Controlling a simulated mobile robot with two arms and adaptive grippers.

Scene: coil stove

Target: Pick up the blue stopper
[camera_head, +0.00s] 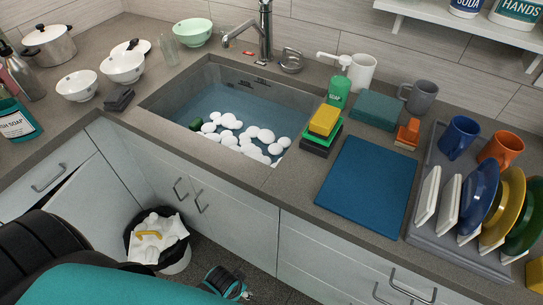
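I cannot make out a blue stopper anywhere. The sink (222,72) holds bluish water with white foam over its front and right part, and its drain is hidden. A small dark green item (196,123) lies at the sink's front left, partly in the water. A round metal item (291,60) stands on the counter behind the sink, right of the faucet. My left arm comes in at the bottom left, low in front of the cabinets. A black and teal part of mine shows at the bottom, but no fingers can be made out. My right gripper is not in view.
The faucet (265,30) rises behind the sink. Right of the sink are stacked sponges (324,119), a green soap bottle (338,92), a blue board (365,185) and a dish rack (421,235). Bowls (122,67) stand to the left. A bin (178,262) is on the floor.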

